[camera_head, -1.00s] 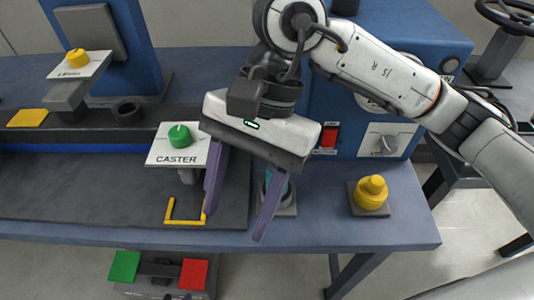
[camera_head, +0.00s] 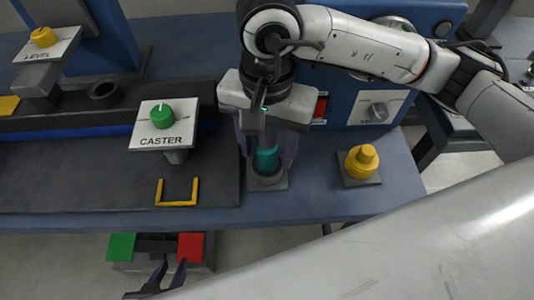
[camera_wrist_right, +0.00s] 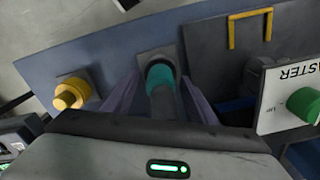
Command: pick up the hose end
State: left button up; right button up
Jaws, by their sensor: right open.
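The hose end, a teal cylinder (camera_head: 266,162) with a dark upper part, stands upright in a round grey holder (camera_head: 267,181) near the table's front edge. In the right wrist view the teal hose end (camera_wrist_right: 160,72) lies between the two purple fingers. My right gripper (camera_head: 265,156) is open and points down, with one finger on each side of the hose end. Gaps show in the wrist view (camera_wrist_right: 161,80), so it is not clamped.
A yellow stepped knob (camera_head: 361,162) stands right of the hose end. The CASTER sign (camera_head: 148,140) with its green knob and a yellow bracket (camera_head: 177,203) are to the left. A blue housing (camera_head: 330,85) rises behind. Green and red pads (camera_head: 121,247) sit below the table edge.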

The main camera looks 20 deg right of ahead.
jog(key=shift+f, duration=0.7)
jog(key=c, duration=1.2)
